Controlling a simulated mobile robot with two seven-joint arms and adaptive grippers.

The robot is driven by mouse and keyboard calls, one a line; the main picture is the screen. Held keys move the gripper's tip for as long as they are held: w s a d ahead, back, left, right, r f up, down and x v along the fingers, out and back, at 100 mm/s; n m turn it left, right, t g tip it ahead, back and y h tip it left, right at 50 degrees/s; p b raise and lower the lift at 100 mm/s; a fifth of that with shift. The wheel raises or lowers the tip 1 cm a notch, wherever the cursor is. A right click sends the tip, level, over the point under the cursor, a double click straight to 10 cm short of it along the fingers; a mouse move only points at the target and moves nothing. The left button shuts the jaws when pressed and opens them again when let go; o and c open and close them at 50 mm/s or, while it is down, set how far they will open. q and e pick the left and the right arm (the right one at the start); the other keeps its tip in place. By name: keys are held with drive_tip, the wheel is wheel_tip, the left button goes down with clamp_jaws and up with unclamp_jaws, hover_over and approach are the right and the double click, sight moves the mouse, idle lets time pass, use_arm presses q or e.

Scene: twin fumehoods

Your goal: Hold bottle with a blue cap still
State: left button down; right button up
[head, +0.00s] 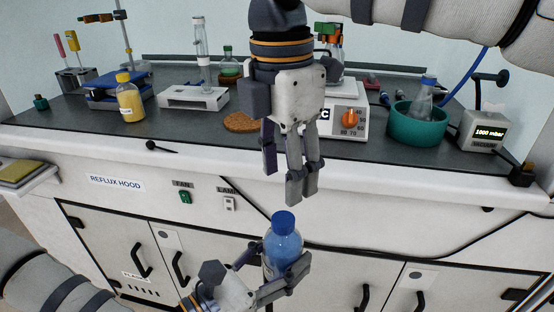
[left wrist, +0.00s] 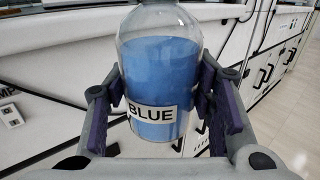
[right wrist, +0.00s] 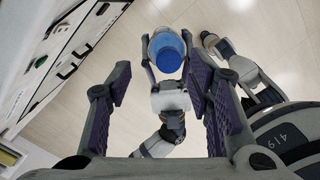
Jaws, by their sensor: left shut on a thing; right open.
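The bottle with a blue cap (head: 283,240) is upright in front of the fumehood cabinet, with blue contents. My left gripper (head: 284,274) is shut around its body. In the left wrist view the bottle (left wrist: 160,70) sits between both fingers, with a label reading BLUE; its cap is out of that view. My right gripper (head: 301,199) is open and empty, pointing down above the cap and apart from it. In the right wrist view the blue cap (right wrist: 167,50) shows from above, beyond and between the spread right fingers (right wrist: 160,95).
The dark bench top (head: 160,135) behind holds a yellow-capped bottle (head: 130,105), a hotplate with an orange knob (head: 349,118), a teal bowl with a flask (head: 417,127) and a vacuum gauge box (head: 485,132). The bench's white front edge (head: 400,155) lies behind my right gripper.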

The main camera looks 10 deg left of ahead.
sight(278, 216)
drive_tip(key=shift+s+a+r, duration=0.3)
drive_tip(key=shift+s+r, duration=0.2)
drive_tip(key=shift+r, duration=0.2)
drive_tip(key=shift+s+a, duration=0.1)
drive_tip(key=shift+s, duration=0.1)
wheel_tip(278, 216, down, 8)
drive_tip(key=shift+r, duration=0.15)
drive_tip(key=shift+c, duration=0.2)
